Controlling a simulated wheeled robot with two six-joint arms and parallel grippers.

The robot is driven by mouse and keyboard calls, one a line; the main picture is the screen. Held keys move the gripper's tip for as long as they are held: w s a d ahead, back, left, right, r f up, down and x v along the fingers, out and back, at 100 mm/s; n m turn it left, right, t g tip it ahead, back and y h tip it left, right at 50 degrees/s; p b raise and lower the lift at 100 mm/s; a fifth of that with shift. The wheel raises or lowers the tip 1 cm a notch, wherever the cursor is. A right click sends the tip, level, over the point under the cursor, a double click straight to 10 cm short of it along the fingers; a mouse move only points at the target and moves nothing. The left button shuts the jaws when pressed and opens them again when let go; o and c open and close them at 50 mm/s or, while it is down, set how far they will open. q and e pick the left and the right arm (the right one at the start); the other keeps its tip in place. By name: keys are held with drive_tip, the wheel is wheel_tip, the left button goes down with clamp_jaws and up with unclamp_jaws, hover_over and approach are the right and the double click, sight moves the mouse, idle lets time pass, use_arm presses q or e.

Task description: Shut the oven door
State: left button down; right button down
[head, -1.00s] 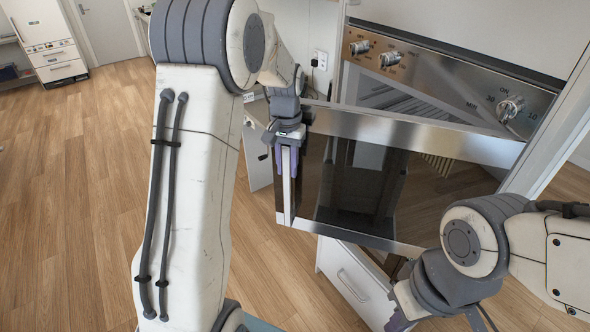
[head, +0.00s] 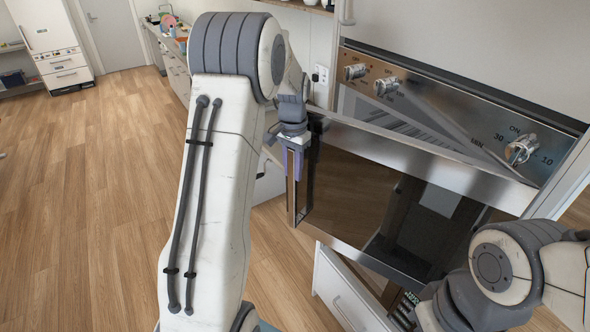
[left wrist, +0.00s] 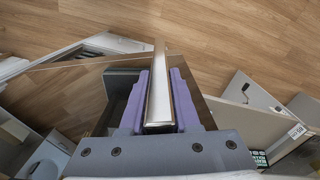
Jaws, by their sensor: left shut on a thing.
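The oven door (head: 345,195) has a dark glass front and steel trim, and it stands partly open from the oven (head: 440,100). A gap with rack bars shows between the door's top edge and the control panel. In the left wrist view the purple fingers (left wrist: 158,100) sit on both sides of a steel bar (left wrist: 159,85), apparently the door's edge or handle. My right arm is at the lower right in the head view, and its fingertips are not visible.
The control panel has several knobs (head: 387,87). A white drawer (head: 340,290) below the oven stands pulled out under the door. A wall socket (head: 320,75) is left of the oven. Wooden floor (head: 90,200) on the left is clear.

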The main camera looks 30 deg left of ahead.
use_arm(q)
drive_tip(key=c, duration=0.6)
unclamp_jaws()
drive_tip(key=shift+c, duration=0.2)
drive_tip(key=shift+s, duration=0.1)
drive_tip(key=shift+r, duration=0.1)
drive_tip(key=shift+r+b, duration=0.4)
drive_tip(key=shift+r, duration=0.2)
wheel_tip(320, 180, up, 8)
drive_tip(key=shift+f+b, duration=0.25)
drive_tip(key=shift+b, duration=0.75)
drive_tip(key=shift+r, duration=0.8)
